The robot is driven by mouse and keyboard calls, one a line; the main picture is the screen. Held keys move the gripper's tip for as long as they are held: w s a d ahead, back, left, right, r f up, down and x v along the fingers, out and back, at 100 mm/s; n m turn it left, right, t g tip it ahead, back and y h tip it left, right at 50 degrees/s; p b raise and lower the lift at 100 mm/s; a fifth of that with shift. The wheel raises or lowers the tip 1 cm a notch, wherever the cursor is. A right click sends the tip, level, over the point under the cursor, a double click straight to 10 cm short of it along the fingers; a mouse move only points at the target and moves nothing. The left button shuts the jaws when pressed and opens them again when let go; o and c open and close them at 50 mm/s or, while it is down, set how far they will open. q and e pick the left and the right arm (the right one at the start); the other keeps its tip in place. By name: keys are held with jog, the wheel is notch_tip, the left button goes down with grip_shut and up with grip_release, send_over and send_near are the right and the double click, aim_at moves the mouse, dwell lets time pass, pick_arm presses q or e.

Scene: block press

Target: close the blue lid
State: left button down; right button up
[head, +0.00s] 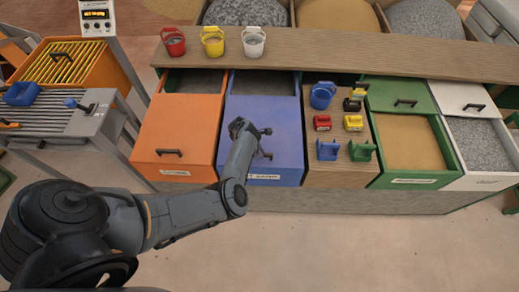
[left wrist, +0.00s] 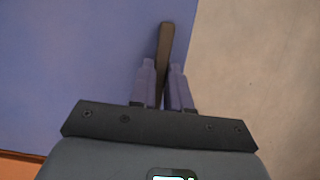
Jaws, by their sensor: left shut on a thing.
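The blue lid (head: 283,119) is a flat blue-violet panel over the front and middle of its bin. An open strip at the back shows dark fill (head: 264,82). My left arm reaches in from the left over the lid, and my left gripper (head: 267,143) is at the lid's front part. In the left wrist view, the gripper's two fingers (left wrist: 162,88) are shut on the dark bar handle (left wrist: 166,40), with the blue lid surface behind it. In the head view the handle is mostly hidden by the gripper. My right gripper is not in view.
An orange lid (head: 180,127) lies left of the blue one. A wooden panel (head: 337,179) with small buckets and blocks is to the right, then green (head: 399,93) and white (head: 455,96) lids. A wooden shelf (head: 330,52) runs behind. Floor in front is clear.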

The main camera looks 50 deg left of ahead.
pick_arm(q)
jog(key=shift+d+r, duration=0.1)
jog(key=c, duration=1.4)
grip_release()
jog(key=o, duration=0.3)
jog(key=shift+s+d, duration=0.1)
jog(key=shift+s, duration=0.1)
jog(key=shift+r, duration=0.2)
jog(key=p+v, duration=0.3)
jog(key=v, duration=0.7)
jog(key=shift+s+a+r, duration=0.1)
jog(key=shift+a, duration=0.1)
